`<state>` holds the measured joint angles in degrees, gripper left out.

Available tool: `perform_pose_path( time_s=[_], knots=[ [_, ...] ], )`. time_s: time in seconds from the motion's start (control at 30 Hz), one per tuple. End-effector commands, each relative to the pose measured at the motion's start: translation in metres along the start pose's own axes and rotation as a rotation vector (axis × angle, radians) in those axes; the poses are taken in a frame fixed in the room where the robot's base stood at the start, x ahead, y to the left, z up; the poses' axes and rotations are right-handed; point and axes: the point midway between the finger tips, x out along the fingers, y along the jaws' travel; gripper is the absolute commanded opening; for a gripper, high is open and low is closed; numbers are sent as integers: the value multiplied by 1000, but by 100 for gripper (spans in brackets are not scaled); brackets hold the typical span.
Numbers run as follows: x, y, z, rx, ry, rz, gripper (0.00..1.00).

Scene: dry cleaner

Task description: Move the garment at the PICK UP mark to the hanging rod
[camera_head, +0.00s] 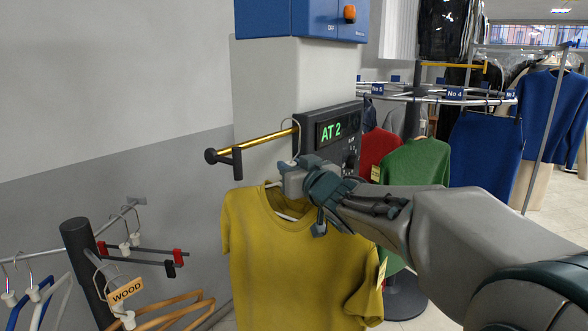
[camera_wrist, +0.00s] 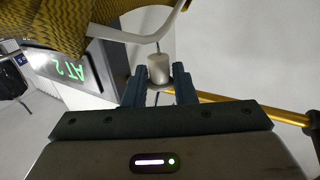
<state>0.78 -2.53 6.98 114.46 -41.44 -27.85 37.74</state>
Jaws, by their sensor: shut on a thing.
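A yellow T-shirt (camera_head: 295,265) hangs on a white hanger, with its hook near the gold rod (camera_head: 255,140) that sticks out beside the display reading AT 2 (camera_head: 330,132). My gripper (camera_head: 292,178) is shut on the hanger's white neck, which shows between the fingers in the wrist view (camera_wrist: 159,70). The yellow patterned cloth (camera_wrist: 60,25) fills the upper left of the wrist view. The hook rises above my gripper near the rod's display end; I cannot tell whether it touches the rod. No PICK UP mark is readable.
A round rail (camera_head: 430,98) with numbered tags holds red, green and blue garments behind my arm. A dark post (camera_head: 85,265) at lower left carries empty hangers and a WOOD tag (camera_head: 125,291). A blue box (camera_head: 290,20) is above the display.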

Motion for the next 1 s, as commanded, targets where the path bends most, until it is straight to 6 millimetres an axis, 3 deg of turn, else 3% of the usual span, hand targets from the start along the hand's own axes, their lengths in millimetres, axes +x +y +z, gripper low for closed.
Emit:
perform_pose_path(
  time_s=[1.0],
  knots=[
    [37, -19, 0, 1, 2, 0, 0]
  ],
)
